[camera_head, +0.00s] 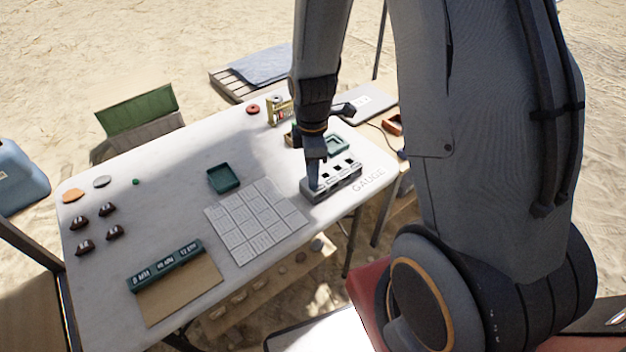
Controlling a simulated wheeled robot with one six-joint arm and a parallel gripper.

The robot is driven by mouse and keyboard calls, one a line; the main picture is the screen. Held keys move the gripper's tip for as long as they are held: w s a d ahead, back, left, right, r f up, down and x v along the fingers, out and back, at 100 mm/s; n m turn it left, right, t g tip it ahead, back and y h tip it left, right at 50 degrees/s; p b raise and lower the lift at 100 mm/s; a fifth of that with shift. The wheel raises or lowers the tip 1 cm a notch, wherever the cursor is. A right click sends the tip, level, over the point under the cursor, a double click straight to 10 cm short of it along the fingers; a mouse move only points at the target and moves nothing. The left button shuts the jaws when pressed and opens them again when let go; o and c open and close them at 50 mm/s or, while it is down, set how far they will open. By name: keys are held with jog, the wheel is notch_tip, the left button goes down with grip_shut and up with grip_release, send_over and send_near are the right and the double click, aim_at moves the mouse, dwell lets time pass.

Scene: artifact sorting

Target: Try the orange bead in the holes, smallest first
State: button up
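The grey gauge block (345,182) stands at the right end of the white table, beside the printed word GAUGE. Dark square holes show along its top. My gripper (314,181) points down at the left end of the block and covers that part of its top. Its fingertips look very close to the block; I cannot tell whether they touch it. The fingers are too small and dark to tell open from shut. I see no orange bead at the gripper or the block; one there would be hidden. A flat orange piece (73,196) lies at the table's far left.
A grey grid mat (256,220) lies left of the block, with a green tray (223,179) behind it. Another green tray (337,144) sits behind the block. Several dark pieces (84,247) and a green labelled holder (166,267) are on the left. The table's middle left is clear.

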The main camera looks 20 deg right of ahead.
jog(key=c, duration=0.6)
jog(key=shift+r, duration=0.1)
jog(key=shift+c, duration=0.2)
jog(key=shift+r+p, duration=2.5)
jog(key=shift+r, duration=0.45)
jog(key=shift+g, duration=0.4)
jog(key=shift+w+d+f+b, duration=0.25)
jog(key=shift+d+f+b, duration=0.45)
jog(key=shift+f, duration=0.15)
jog(key=shift+w+d+f+b, duration=0.25)
jog(key=shift+d+f+b, duration=0.45)
jog(key=shift+f, duration=0.2)
jog(key=shift+w+d+f+b, duration=0.25)
jog(key=shift+d+f+b, duration=0.4)
jog(key=shift+f, duration=0.2)
